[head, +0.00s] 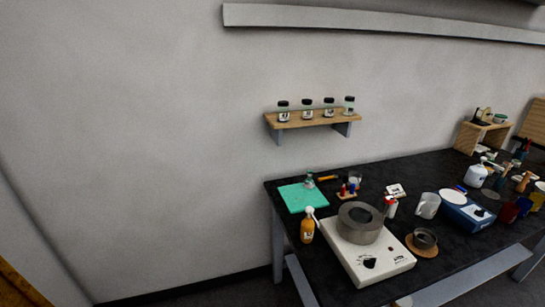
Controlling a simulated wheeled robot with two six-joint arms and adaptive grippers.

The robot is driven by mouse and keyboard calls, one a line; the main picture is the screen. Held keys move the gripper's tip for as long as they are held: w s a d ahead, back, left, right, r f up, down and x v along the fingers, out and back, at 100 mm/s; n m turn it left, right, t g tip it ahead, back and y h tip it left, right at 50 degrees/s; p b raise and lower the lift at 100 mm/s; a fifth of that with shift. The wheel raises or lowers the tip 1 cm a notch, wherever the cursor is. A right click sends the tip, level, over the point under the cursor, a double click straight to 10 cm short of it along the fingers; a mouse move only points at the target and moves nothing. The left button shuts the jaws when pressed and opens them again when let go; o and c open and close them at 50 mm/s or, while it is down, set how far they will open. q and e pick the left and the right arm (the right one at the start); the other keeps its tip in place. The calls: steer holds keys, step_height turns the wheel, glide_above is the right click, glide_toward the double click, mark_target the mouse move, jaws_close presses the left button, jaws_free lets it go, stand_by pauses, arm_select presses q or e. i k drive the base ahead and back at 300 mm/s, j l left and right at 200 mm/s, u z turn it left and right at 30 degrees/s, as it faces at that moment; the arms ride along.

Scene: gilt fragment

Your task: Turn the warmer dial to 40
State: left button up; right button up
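A white box-shaped unit (392,264) stands at the near left of the black table, with a thick grey ring-shaped vessel (358,224) on top. A black dial (369,263) is on its near side; its setting is too small to read. A blue unit (455,213) with a pale round top and a small dark knob stands farther right. No label shows which unit is the warmer. Neither of my grippers is in view.
An orange bottle (307,231) and a green mat (302,197) are left of the white unit. A small dark dish (425,239) on a cork mat is to its right. Several jars stand on a wall shelf (313,121). The right side of the table (375,180) is crowded.

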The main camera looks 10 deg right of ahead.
mark_target(370, 263)
steer(key=z, duration=1.25)
